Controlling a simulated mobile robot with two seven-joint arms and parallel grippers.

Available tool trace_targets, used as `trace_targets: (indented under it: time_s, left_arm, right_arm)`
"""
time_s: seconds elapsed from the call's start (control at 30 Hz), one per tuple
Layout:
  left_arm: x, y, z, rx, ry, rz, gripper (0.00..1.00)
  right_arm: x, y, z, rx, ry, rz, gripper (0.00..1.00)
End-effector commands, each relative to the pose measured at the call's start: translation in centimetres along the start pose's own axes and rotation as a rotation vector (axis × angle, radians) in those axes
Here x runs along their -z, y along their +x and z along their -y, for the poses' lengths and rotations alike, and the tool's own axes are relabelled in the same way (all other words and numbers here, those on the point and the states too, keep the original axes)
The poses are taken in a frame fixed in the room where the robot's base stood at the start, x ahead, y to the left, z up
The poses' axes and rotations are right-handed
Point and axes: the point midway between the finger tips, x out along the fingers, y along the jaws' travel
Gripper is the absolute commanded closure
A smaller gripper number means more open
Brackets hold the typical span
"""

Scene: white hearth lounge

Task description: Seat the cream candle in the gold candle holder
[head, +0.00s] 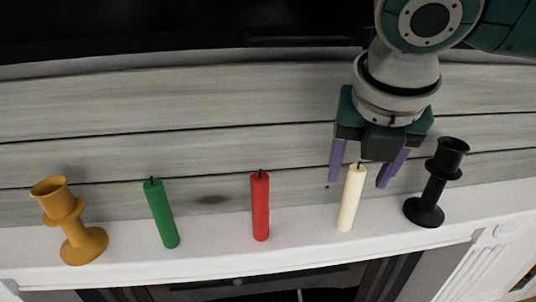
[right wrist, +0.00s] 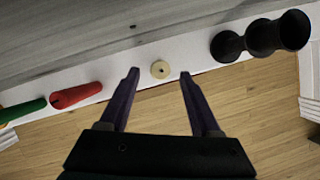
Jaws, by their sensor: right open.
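The cream candle (head: 351,198) stands upright on the white mantel shelf, right of the red candle. In the right wrist view its top (right wrist: 160,69) shows from above, between and beyond the fingertips. The gold candle holder (head: 73,222) stands at the far left of the shelf, its cup empty. My right gripper (head: 360,176) is open above and around the cream candle's top in the head view; its purple fingers (right wrist: 158,74) hold nothing. I cannot tell whether a finger touches the candle. My left gripper is in neither view.
A green candle (head: 161,213) and a red candle (head: 260,206) stand between the gold holder and the cream candle. A black candle holder (head: 436,184) stands close to the right of my right gripper. The white shelf (head: 212,247) is narrow, with a plank wall (head: 170,105) behind it.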

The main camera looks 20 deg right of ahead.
Motion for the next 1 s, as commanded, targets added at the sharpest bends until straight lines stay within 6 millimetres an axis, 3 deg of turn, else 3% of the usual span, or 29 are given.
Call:
trace_targets:
  time_s: [0.23,0.5,0.8,1.0]
  left_arm:
    - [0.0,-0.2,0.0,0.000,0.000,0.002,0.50]
    - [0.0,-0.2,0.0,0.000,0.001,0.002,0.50]
    - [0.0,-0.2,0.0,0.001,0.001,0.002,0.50]
    - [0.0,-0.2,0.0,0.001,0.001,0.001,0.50]
  right_arm:
    - [0.0,2.4,0.0,0.001,0.002,-0.001,0.36]
    - [0.1,6.5,-0.1,-0.001,0.003,0.000,0.36]
    - [0.0,7.2,-0.1,-0.004,0.002,0.001,0.36]
    - [0.0,7.2,-0.1,-0.004,0.002,0.001,0.56]
